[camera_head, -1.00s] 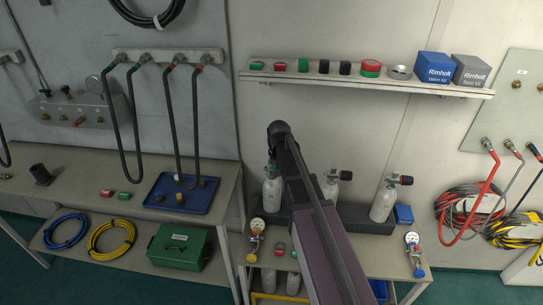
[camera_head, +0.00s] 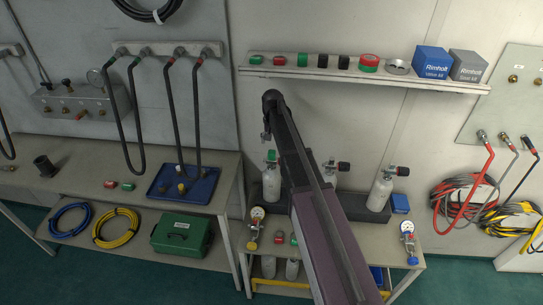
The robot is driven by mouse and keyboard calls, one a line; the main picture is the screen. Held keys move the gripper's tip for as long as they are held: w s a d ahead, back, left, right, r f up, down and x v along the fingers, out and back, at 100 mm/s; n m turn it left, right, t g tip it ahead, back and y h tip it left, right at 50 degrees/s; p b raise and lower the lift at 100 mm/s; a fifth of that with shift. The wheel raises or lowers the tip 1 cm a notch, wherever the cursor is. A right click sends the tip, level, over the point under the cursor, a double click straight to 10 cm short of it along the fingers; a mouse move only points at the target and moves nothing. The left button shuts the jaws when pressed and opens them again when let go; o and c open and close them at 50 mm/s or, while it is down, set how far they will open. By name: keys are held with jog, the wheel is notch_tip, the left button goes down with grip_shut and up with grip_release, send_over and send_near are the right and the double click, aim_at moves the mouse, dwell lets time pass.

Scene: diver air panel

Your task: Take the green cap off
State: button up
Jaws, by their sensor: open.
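A green cap (camera_head: 271,156) sits at the top of the left white cylinder (camera_head: 271,182), on the stand in the middle. My gripper (camera_head: 266,137) hangs from the end of my arm just above that cap, apart from it as far as I can tell. It is small and partly hidden by the arm, and it holds nothing that I can see. Other green pieces are a small one on the left bench (camera_head: 128,187), one at the shelf's left end (camera_head: 256,60) and a taller one on the shelf (camera_head: 303,60).
A third cylinder (camera_head: 381,190) stands to the right. The wall shelf (camera_head: 360,76) juts out above. A gauge (camera_head: 256,222) lies in front. Hoses hang at the left over a blue tray (camera_head: 200,196).

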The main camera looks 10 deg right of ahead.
aim_at(272, 152)
jog(key=shift+f+b, duration=0.85)
jog(key=shift+f, duration=0.15)
jog(key=f+b, duration=0.3)
jog(key=shift+w+a+f, duration=0.1)
jog(key=shift+w+f, duration=0.15)
jog(key=shift+w, duration=0.05)
jog(key=shift+f+b, duration=0.85)
jog(key=shift+b, duration=0.25)
jog(key=shift+c, duration=0.2)
jog(key=c, duration=0.8)
